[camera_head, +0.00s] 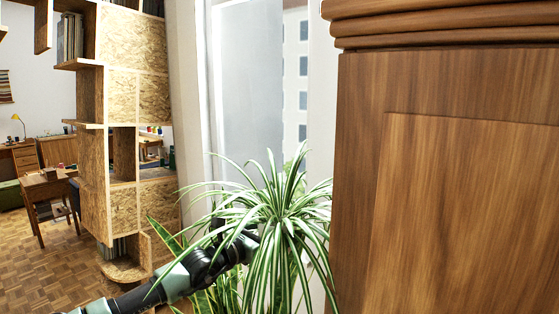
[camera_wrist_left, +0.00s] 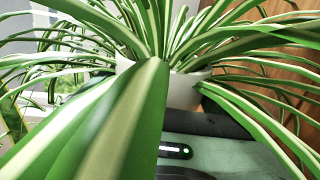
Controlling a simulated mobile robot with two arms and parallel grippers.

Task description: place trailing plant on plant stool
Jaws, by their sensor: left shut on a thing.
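The trailing plant (camera_head: 280,205) has long green and white striped leaves and hangs at the end of my left arm in the head view, in front of the window. In the left wrist view its leaves (camera_wrist_left: 140,110) fill much of the picture, and its white pot (camera_wrist_left: 188,90) shows behind them. My left gripper (camera_head: 248,236) is shut on the plant's pot; its fingertips are mostly hidden by leaves. My right gripper is in neither view. I cannot make out the plant stool in either view.
A large wooden panelled cabinet (camera_head: 450,200) stands close on the right, beside the plant's leaves. An OSB shelf wall (camera_head: 140,100) stands to the left. Another striped plant (camera_head: 165,236) is low behind my arm. A desk (camera_head: 45,190) and open parquet floor (camera_head: 60,260) lie far left.

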